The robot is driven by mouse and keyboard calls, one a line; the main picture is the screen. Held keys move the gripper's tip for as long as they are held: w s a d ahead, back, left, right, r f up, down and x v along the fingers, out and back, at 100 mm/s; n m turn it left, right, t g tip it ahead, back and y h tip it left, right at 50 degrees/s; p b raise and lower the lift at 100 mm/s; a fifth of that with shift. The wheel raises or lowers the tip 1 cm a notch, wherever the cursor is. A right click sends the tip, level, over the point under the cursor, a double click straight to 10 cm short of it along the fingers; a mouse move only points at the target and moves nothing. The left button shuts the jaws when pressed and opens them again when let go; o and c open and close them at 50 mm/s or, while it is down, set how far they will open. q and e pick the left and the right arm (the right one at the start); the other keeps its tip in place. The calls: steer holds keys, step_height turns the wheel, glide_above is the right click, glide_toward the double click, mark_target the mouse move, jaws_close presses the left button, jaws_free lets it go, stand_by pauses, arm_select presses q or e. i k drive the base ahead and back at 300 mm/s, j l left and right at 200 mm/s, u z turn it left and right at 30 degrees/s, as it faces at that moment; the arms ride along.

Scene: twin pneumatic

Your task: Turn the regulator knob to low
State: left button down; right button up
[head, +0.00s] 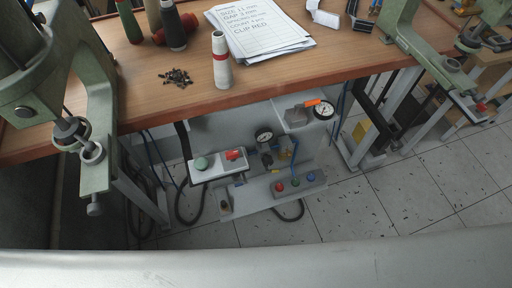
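Under the wooden bench a regulator assembly (267,152) with a round dark-rimmed gauge (264,135) is mounted near a grey panel. The regulator knob is too small to tell apart from the other fittings, and its setting cannot be read. A second white-faced gauge (323,110) sits higher and to the right, beside an orange piece (312,102). A white box (217,166) with a green button (201,163) and a red switch (234,155) is to the left. Neither of my grippers is in view.
The bench top (140,75) overhangs these fittings and holds spools, papers (262,30) and small dark rivets (175,77). A grey block (290,186) with coloured buttons is low down. Green presses stand left (98,120) and right. Hoses hang below; tiled floor (390,215) is clear in front.

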mark_target(267, 160)
steer(key=l, duration=2.25)
steer(key=k+u, duration=0.05)
